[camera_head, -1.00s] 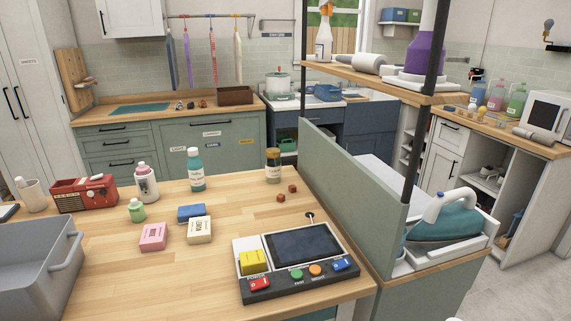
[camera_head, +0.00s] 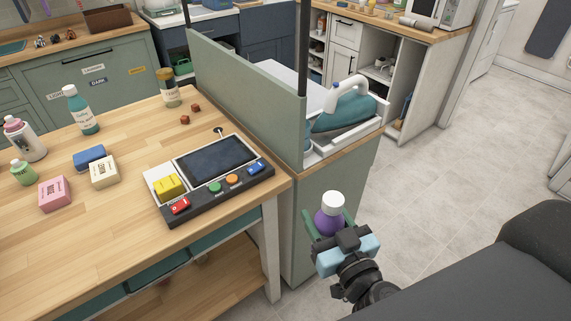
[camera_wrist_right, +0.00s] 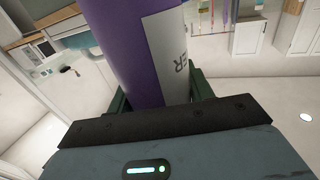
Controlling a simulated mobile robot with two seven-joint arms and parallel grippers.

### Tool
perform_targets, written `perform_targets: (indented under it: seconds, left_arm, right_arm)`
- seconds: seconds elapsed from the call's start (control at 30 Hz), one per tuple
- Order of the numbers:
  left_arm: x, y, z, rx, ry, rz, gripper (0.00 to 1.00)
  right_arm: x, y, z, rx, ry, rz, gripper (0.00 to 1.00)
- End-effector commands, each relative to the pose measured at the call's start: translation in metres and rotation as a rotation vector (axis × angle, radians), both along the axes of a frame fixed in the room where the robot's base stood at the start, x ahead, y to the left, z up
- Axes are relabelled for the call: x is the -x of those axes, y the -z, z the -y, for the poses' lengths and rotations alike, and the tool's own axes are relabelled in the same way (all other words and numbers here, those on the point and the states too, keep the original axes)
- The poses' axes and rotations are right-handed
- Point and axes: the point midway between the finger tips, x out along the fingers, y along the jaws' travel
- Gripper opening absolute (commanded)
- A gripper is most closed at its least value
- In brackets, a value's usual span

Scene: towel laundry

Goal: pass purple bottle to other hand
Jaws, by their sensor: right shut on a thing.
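The purple bottle (camera_head: 329,219) with a white cap is held upright in my right gripper (camera_head: 330,226), in front of the cabinet under the iron in the head view. The right gripper is shut on it, with green fingers on either side. In the right wrist view the bottle (camera_wrist_right: 138,50) fills the upper middle, with a grey label partly showing, and the gripper's fingers (camera_wrist_right: 160,95) are around it. The bottle's lower part is hidden by the gripper in the head view. My left gripper is in neither view now.
The wooden table (camera_head: 110,230) at left holds a control panel (camera_head: 213,178), soap-like blocks and several bottles. A green partition (camera_head: 250,95) stands beside it, with a teal iron (camera_head: 340,110) on the cabinet behind. The floor (camera_head: 430,150) at right is clear.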

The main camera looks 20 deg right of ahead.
Motion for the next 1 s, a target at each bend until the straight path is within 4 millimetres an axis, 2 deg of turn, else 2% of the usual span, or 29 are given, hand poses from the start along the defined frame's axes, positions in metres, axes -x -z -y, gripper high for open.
perform_targets:
  seconds: [0.17, 1.0]
  left_arm:
    - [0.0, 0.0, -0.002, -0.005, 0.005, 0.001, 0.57]
    - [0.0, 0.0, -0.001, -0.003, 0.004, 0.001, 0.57]
  right_arm:
    - [-0.006, -0.008, -0.01, -0.001, -0.041, 0.008, 0.2]
    - [-0.054, -0.07, -0.12, 0.002, -0.465, 0.008, 0.2]
